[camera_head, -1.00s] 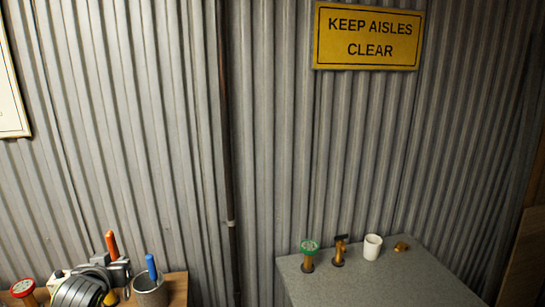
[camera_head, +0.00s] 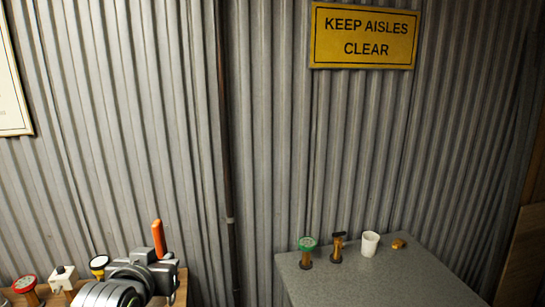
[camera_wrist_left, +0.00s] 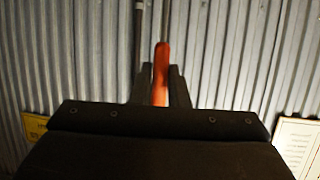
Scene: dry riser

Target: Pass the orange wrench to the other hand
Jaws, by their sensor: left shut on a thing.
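The orange wrench (camera_head: 158,239) stands upright above my left gripper (camera_head: 156,258) at the lower left of the head view. In the left wrist view the wrench (camera_wrist_left: 161,75) sits between the two dark fingers of my left gripper (camera_wrist_left: 160,88), which is shut on it. Only its orange part shows clearly; the rest is hidden by the gripper. My right gripper is in neither view.
A wooden surface (camera_head: 181,290) at lower left bears a red-topped valve (camera_head: 25,284), a white-topped fitting (camera_head: 63,276) and a yellow-rimmed gauge (camera_head: 98,263). A grey bench (camera_head: 385,282) at right holds a green-topped valve (camera_head: 307,245), a dark-handled valve (camera_head: 337,245), a white cup (camera_head: 370,243) and a brass piece (camera_head: 398,243).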

